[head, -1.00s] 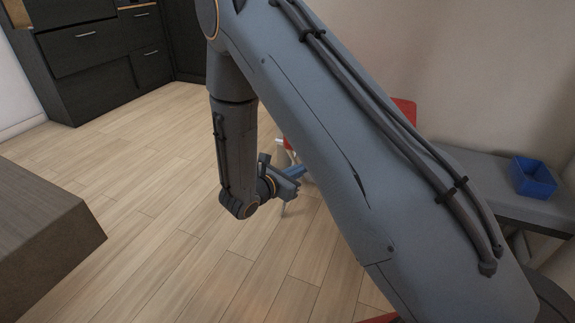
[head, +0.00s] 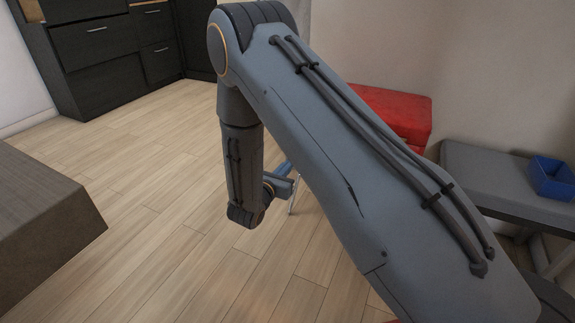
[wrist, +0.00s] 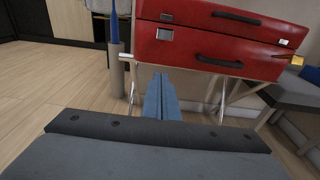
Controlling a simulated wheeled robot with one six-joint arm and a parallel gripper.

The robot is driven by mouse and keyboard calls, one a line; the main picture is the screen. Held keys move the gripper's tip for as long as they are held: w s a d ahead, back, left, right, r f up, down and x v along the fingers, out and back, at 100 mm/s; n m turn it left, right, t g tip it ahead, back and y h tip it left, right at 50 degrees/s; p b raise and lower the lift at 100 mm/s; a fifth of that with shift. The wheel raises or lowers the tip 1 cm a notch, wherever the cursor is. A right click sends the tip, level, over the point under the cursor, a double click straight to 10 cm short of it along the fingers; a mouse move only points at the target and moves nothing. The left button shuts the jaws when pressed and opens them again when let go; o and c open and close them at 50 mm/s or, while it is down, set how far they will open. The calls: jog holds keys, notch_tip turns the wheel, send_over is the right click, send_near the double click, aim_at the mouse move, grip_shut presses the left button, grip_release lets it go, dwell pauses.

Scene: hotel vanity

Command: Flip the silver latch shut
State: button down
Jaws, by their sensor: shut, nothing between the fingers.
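The red suitcase (wrist: 210,48) lies on a folding rack in the wrist view, and part of it shows in the head view (head: 395,112). A silver latch plate (wrist: 165,34) is on the left of its front face, with a small silver piece (wrist: 167,17) above it on the lid. A gold latch (wrist: 297,60) sticks out at the right end. My gripper (wrist: 161,76) has blue fingers, shut and empty, pointing toward the suitcase front below the silver latch and apart from it. In the head view my arm partly hides the gripper (head: 284,168).
A grey bench (head: 480,170) with a blue box (head: 552,178) stands right of the suitcase. A grey cylinder (wrist: 117,75) with a blue upright thing stands left of it. A brown block-like surface (head: 40,205) is at left. Wooden floor between is clear.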

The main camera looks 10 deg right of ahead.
jog(key=w+d+r+b, duration=0.1)
jog(key=w+d+r, duration=0.2)
jog(key=w, duration=0.3)
jog(key=shift+w+d, duration=0.35)
jog(key=shift+d, duration=0.5)
